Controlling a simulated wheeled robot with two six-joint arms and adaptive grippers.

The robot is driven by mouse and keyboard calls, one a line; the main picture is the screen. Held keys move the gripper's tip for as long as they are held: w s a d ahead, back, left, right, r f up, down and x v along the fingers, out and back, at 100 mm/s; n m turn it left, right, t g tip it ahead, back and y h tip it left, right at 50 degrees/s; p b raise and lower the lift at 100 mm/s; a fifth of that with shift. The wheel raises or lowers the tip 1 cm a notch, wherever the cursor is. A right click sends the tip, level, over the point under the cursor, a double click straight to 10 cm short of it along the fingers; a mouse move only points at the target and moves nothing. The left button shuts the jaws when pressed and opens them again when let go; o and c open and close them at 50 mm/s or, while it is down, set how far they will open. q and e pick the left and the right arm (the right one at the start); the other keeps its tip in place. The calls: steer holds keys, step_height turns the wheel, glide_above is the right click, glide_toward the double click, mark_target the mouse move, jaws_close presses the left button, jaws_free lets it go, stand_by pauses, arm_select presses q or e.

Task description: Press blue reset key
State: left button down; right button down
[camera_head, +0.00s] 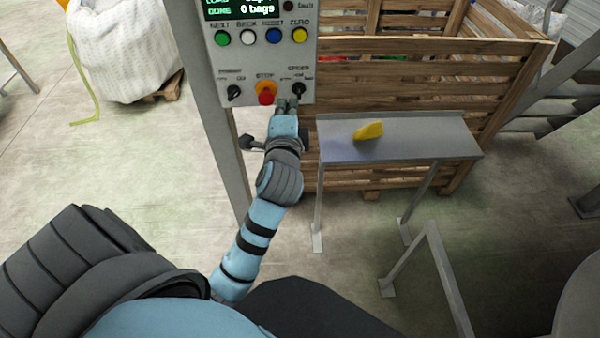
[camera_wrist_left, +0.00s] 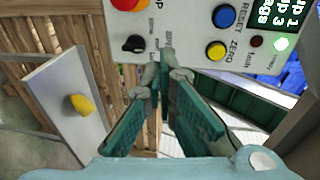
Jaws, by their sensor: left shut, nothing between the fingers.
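The blue reset key (camera_head: 274,36) sits in the top row of buttons on the grey control panel (camera_head: 240,68), between a white and a yellow button. It also shows in the left wrist view (camera_wrist_left: 224,16), at the upper right, under the label RESET. My left gripper (camera_head: 288,104) is shut and empty at the panel's lower edge, beside the right black selector knob (camera_head: 298,88) and below the blue key. In the left wrist view its fingertips (camera_wrist_left: 166,62) meet below the panel's buttons and apart from the blue key. I cannot tell whether the fingertips touch the panel. My right gripper is not in view.
A red stop button (camera_head: 266,92) and a left black knob (camera_head: 234,92) are on the panel's lower row. A green button (camera_head: 222,38) is at its upper left. A metal shelf (camera_head: 440,140) with a yellow object (camera_head: 369,131) stands right of my arm, before a wooden crate (camera_head: 420,70).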

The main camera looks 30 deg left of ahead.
arm_select(q)
steer(key=d+f+g+h+b, duration=0.1)
steer(key=d+f+g+h, duration=0.1)
steer(key=f, duration=1.2)
steer(key=s+d+f+n+g+h+b, duration=0.1)
steer(key=d+f+h, duration=0.1)
steer(key=f, duration=1.2)
steer(key=shift+s+g+h, duration=0.3)
steer(key=shift+g, duration=0.1)
steer(key=shift+d, duration=0.1)
